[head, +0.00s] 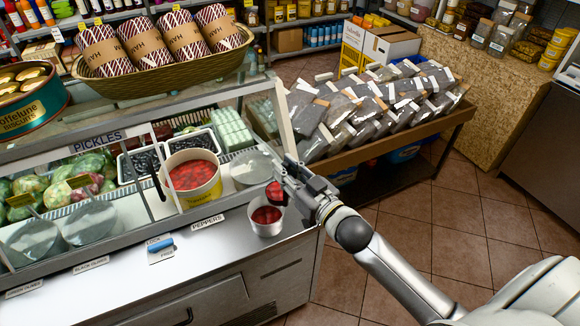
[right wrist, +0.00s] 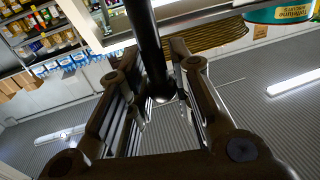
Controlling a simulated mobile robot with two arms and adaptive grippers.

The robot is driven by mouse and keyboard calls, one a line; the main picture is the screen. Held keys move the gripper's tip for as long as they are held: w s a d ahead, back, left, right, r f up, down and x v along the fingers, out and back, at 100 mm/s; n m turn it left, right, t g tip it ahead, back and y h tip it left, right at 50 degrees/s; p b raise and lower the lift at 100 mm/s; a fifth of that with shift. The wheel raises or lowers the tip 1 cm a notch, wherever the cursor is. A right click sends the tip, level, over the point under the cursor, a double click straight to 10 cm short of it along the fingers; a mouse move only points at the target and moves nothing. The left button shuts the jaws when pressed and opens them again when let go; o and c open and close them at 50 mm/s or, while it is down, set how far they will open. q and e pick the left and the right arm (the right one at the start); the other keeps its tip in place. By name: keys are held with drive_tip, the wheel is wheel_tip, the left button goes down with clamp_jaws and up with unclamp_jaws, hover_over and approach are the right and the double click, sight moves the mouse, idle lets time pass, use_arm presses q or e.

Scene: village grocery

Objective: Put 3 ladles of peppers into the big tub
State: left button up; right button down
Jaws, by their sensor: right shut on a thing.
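My right gripper (head: 287,178) is shut on the ladle, whose dark handle (right wrist: 150,50) runs between the fingers in the right wrist view. The ladle's bowl (head: 275,193) shows red peppers and is just above a pale tub (head: 268,229) on the steel counter. That tub holds red peppers. A large cream bucket of red peppers (head: 192,176) stands to its left, behind the "PEPPERS" label (head: 207,222). Much of the ladle's handle is hidden by the gripper in the head view. My left gripper is not in view.
The glass display case (head: 150,120) rises behind the counter. A blue-handled item (head: 160,245) lies on the counter at left. Clear round tubs (head: 88,222) stand behind the glass. A wooden bin of grey packets (head: 370,150) is at right. The front counter top (head: 130,285) is mostly clear.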

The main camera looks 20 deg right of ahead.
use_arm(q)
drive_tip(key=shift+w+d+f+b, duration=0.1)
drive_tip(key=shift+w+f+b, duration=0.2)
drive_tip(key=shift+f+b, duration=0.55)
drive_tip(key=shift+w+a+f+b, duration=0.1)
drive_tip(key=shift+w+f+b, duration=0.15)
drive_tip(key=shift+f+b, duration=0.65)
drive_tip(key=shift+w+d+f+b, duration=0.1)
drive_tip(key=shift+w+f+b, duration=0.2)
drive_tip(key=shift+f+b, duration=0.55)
use_arm(e)
drive_tip(key=s+a+f+n, duration=0.1)
drive_tip(key=a+f+n, duration=0.2)
drive_tip(key=a+n, duration=0.3)
drive_tip(key=s+a+f+n, duration=0.2)
drive_tip(key=a+f+n, duration=0.1)
drive_tip(key=a+n, duration=0.3)
drive_tip(key=shift+a+n, duration=0.3)
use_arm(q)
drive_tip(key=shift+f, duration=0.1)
